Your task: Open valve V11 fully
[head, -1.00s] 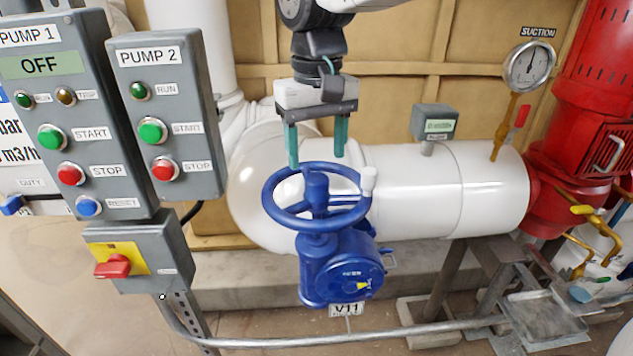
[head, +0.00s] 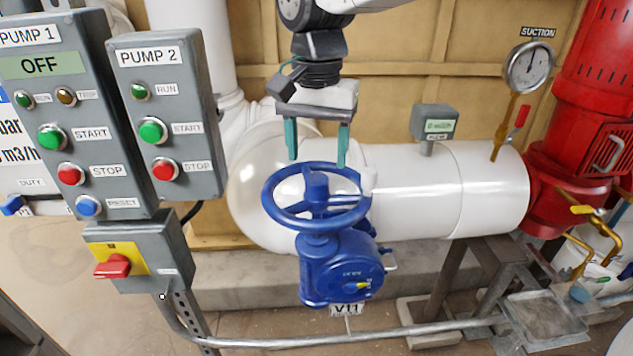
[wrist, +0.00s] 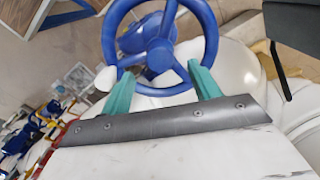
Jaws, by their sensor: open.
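Valve V11 has a blue handwheel (head: 273,205) on a blue gearbox body (head: 338,277) with a small yellow pointer. Its V11 tag (head: 346,310) hangs below. A white knob (head: 368,178) stands at the wheel's right rim, partly behind my right finger's line. My gripper (head: 317,160) is open with teal fingers pointing down, at the far side of the wheel rim. In the wrist view the handwheel (wrist: 108,35) lies beyond my open fingers (wrist: 160,85). The white knob (wrist: 106,79) is beside the left finger. I cannot tell whether a finger touches the rim.
The pump 1 panel (head: 50,110) reads OFF, beside the pump 2 panel (head: 165,110) at left. A red-handled switch box (head: 145,255) sits below. A white pipe (head: 420,190) runs behind the valve. A metal rail (head: 400,335) crosses in front; the suction gauge (head: 528,67) is at right.

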